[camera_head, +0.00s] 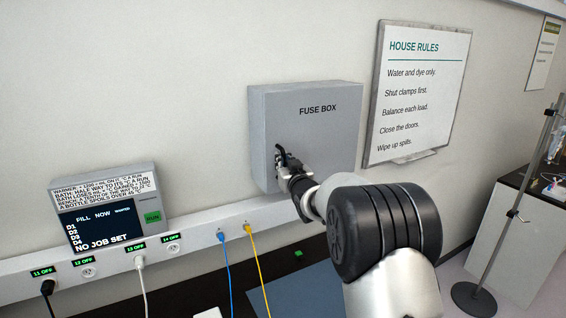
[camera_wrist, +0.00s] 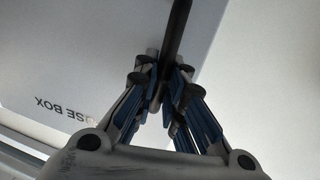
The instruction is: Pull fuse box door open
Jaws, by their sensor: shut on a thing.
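The fuse box (camera_head: 325,125) is a grey box on the wall with "FUSE BOX" printed on its door. The door looks shut in the head view. My gripper (camera_head: 283,165) is at the lower left of the door. In the wrist view the fuse box door (camera_wrist: 85,60) fills the upper left, with its lettering upside down. There my gripper (camera_wrist: 168,75) has its fingers closed around a dark bar, the door handle (camera_wrist: 176,28). The handle's far end and its mounts are out of sight.
A House Rules board (camera_head: 418,90) hangs just right of the box. A control panel (camera_head: 110,215) and a socket rail (camera_head: 195,235) with plugged cables run along the lower left. A metal stand (camera_head: 515,215) and a bench (camera_head: 525,235) are at the right.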

